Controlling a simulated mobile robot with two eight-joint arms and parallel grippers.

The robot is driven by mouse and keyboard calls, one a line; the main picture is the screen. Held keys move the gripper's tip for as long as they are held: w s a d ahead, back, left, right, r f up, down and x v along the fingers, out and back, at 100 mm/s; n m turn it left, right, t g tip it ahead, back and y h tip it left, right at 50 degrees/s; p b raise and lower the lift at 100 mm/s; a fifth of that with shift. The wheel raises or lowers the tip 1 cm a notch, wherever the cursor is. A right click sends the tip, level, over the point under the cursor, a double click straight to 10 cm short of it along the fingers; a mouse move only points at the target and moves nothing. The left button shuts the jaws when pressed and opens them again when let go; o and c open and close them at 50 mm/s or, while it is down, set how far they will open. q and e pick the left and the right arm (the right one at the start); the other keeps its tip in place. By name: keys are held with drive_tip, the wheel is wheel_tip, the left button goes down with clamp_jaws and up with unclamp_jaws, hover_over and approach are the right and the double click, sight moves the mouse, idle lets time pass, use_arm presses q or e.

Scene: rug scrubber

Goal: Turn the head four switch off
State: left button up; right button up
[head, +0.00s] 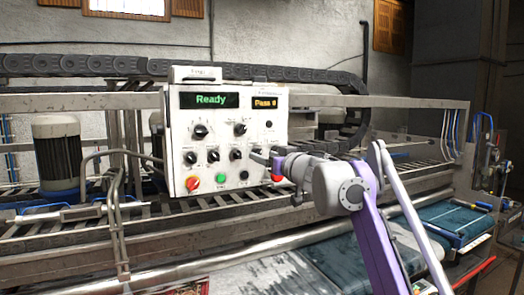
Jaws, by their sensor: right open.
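The white control panel (226,110) stands left of centre in the head view, with a green "Ready" display and an orange "Pass" display. Two black rotary switches sit in its upper row. Below is a row of several more; its rightmost switch (256,151) is partly hidden by my right gripper. The labels are too small to read, so I cannot tell which is head four. My right gripper (263,162) reaches in from the right, open, with its fingertips close in front of the panel's lower right. I cannot tell whether it touches a switch. My left gripper is out of view.
A red button (192,183), a green button (221,178) and a black button (244,175) line the panel's bottom. A metal pipe rail (121,220) stands left of the panel. A black cable chain (100,66) runs behind it. Conveyor rollers and belts lie below.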

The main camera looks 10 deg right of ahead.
sight(258, 152)
drive_tip(key=shift+x, duration=1.1)
clamp_jaws()
